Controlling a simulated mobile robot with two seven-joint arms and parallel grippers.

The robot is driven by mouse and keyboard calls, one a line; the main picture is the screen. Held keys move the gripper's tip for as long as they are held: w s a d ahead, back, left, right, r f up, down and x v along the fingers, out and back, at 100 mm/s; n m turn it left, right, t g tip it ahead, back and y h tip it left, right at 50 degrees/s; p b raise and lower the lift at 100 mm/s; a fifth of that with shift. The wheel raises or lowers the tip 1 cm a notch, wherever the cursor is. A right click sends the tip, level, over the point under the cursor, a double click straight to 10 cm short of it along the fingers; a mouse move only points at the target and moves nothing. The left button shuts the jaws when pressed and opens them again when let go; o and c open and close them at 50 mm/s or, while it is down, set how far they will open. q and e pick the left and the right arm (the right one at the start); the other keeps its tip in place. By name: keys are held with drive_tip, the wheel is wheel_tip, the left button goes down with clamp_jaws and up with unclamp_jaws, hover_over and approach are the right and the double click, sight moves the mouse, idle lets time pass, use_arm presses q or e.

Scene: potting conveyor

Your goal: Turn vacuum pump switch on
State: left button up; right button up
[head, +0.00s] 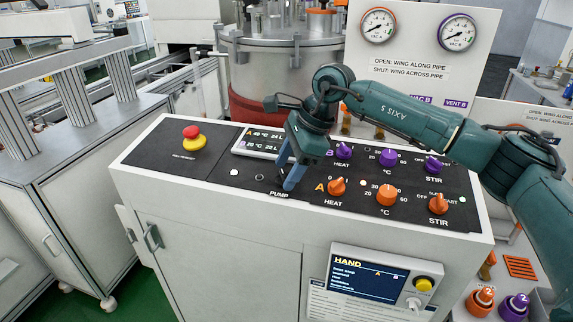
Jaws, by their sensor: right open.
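The control panel (215,168) is a dark sloped top on a white cabinet. A label reading PUMP sits near its front edge, left of the orange heat knob (337,187). My right gripper (290,180) comes in from the right and points down over the panel just above the PUMP label. Its blue fingers are at or very near the panel surface; contact cannot be told. The pump switch itself is hidden behind the gripper or too small to make out. My left gripper is not in view.
Purple knobs (388,157) and orange knobs (387,195) stand close right of the gripper. A red emergency button (191,132) is at the panel's left. A steel vessel (282,70) and a gauge board (415,55) stand behind. A HAND display (368,275) is on the cabinet front.

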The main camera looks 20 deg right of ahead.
drive_tip(key=shift+a+f, duration=0.15)
drive_tip(key=shift+f, duration=0.25)
drive_tip(key=shift+c, duration=0.2)
drive_tip(key=c, duration=0.9)
drive_tip(key=shift+c, duration=0.2)
